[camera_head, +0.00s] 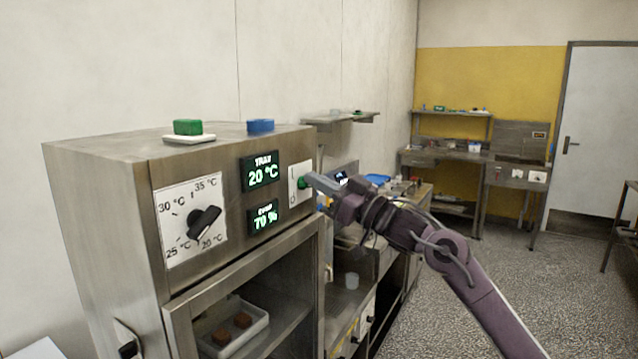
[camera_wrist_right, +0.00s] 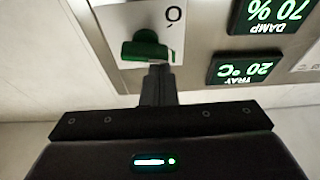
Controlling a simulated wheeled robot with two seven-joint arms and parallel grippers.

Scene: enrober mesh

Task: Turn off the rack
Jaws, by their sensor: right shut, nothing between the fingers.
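The rack (camera_head: 130,160) is a steel cabinet at the left of the head view. Its front has a temperature dial (camera_head: 204,222), a lit display reading TRAY 20 °C (camera_head: 262,170) and a lit display reading 70 % (camera_head: 264,218). A green switch (camera_head: 303,183) sits on a white plate at the right of the displays. It also shows in the right wrist view (camera_wrist_right: 146,48). My right gripper (camera_head: 312,180) is shut and empty, its fingertips at the green switch; whether they touch it is unclear. My left gripper is out of view.
A green block (camera_head: 187,127) on a white base and a blue block (camera_head: 260,126) lie on the cabinet top. A tray (camera_head: 262,325) with brown pieces is inside. A counter stands behind my right arm.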

